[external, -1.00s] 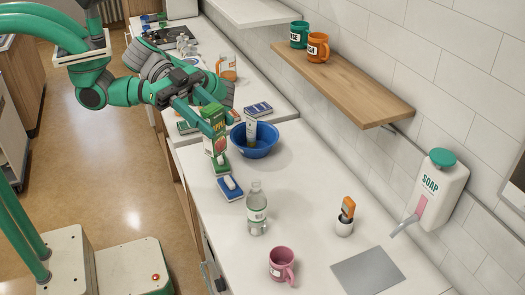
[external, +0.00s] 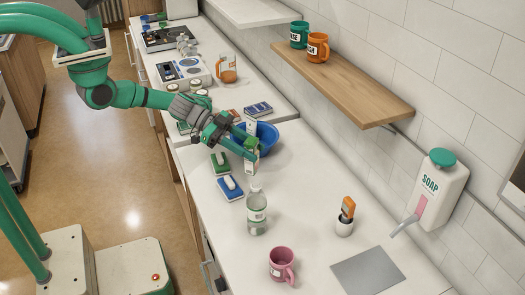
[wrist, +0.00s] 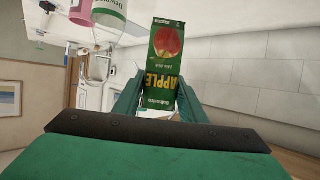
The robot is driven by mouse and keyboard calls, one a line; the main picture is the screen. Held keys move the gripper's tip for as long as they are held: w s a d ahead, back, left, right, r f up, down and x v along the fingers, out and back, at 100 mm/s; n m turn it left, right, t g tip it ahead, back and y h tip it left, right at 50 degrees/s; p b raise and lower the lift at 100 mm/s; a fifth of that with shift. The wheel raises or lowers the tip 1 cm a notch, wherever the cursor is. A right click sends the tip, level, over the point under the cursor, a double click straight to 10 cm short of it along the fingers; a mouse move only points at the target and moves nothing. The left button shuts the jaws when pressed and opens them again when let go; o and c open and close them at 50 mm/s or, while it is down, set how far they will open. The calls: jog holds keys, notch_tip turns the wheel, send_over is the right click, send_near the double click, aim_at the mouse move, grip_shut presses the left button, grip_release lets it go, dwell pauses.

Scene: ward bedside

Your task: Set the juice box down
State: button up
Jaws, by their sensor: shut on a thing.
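The juice box is a green carton with a red apple and the word APPLE; it shows clearly in the wrist view (wrist: 166,60), its lettering upside down. My gripper (wrist: 158,88) is shut on it, with a green finger on each side. In the external view my gripper (external: 252,152) is over the counter, in front of the blue bowl, and the juice box (external: 249,168) shows only in small part below the fingers. I cannot tell whether its base touches the counter.
The blue bowl (external: 268,134) is just behind my gripper. The counter (external: 305,180) to the right is clear.

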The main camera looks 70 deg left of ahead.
jog(key=shift+a+f, duration=0.3)
jog(key=shift+w+f, duration=0.1)
jog(key=shift+f, duration=0.1)
jog(key=shift+w+d+f, duration=1.45)
jog(key=shift+w+f, duration=0.3)
jog(key=shift+f, duration=0.4)
jog(key=shift+w+d+f, duration=1.4)
jog(key=shift+w+f, duration=0.35)
jog(key=shift+f, duration=0.4)
jog(key=shift+w+d+f, duration=1.45)
jog(key=shift+w+f, duration=0.3)
jog(key=shift+f, duration=0.4)
jog(key=shift+f, duration=0.2)
jog(key=o, duration=1.2)
jog(key=shift+r, duration=0.2)
